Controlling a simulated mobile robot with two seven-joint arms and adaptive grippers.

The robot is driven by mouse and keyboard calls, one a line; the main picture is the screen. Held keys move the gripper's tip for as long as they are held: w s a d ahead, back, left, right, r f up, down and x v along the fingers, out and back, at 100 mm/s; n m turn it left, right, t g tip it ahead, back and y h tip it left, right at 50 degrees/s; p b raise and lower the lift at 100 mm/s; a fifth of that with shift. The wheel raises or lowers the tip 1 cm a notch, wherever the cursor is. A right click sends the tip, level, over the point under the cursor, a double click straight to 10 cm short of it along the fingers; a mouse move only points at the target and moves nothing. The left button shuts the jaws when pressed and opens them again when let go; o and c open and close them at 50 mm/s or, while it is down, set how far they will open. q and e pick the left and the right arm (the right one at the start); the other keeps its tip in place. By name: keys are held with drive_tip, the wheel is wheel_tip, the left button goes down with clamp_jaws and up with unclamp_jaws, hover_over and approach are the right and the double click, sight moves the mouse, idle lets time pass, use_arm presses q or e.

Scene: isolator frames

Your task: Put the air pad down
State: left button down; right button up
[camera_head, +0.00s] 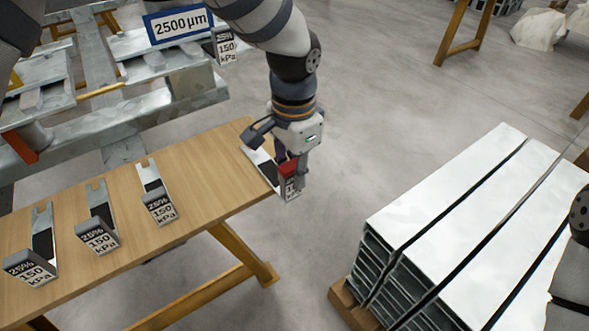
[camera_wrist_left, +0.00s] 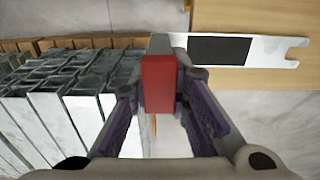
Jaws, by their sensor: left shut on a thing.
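My left gripper (camera_head: 289,160) is shut on an air pad (camera_head: 263,166) at the right end of the wooden table (camera_head: 215,165). In the left wrist view, the gripper (camera_wrist_left: 160,98) has its fingers around the pad's red-faced upright end (camera_wrist_left: 159,84). The pad's metal plate (camera_wrist_left: 270,48), with a black patch and a notched tip, reaches over the table. Its labelled end sticks out at the table edge. Whether the plate touches the wood I cannot tell.
Several similar pads, including one (camera_head: 157,192) nearest the held pad, stand in a row on the table. A metal frame (camera_head: 150,105) with a "2500 µm" sign (camera_head: 179,25) is behind. Stacked metal channels (camera_head: 460,185) lie at right. Bare floor separates table and stack.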

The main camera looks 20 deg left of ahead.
use_arm(q)
drive_tip(key=c, duration=1.5)
unclamp_jaws()
drive_tip(key=shift+f, duration=0.15)
drive_tip(key=shift+c, duration=0.2)
wheel_tip(320, 180, up, 12)
drive_tip(key=p, duration=0.1)
drive_tip(key=shift+r, duration=0.2)
use_arm(e)
drive_tip(key=shift+w+r+t, duration=0.3)
drive_tip(key=shift+w+r, duration=0.35)
